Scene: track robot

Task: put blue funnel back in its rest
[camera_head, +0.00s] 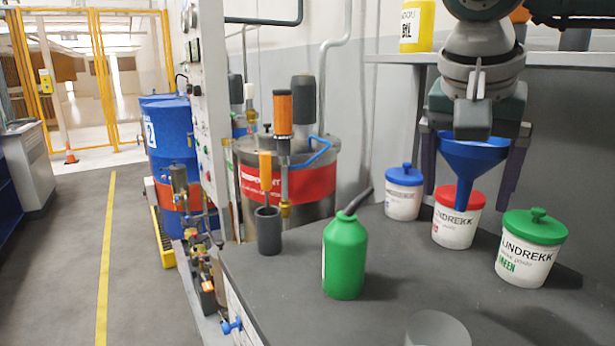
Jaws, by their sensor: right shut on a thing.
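The blue funnel (468,158) is held upright, wide mouth up, between the two fingers of my right gripper (468,192) at the right. Its spout points down and overlaps the red-lidded white tub (455,228) in the picture; I cannot tell whether they touch. A grey round piece (437,328), cut off by the bottom edge of the view, stands on the dark bench; it may be the funnel's rest, but I cannot tell. My left gripper is not in view.
A blue-lidded tub (403,194) and a green-lidded tub (530,250) flank the red-lidded one. A green bottle (345,258) with a grey spout and a dark holder (268,232) stand left on the bench (290,305). A shelf edge (400,59) is behind my right arm.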

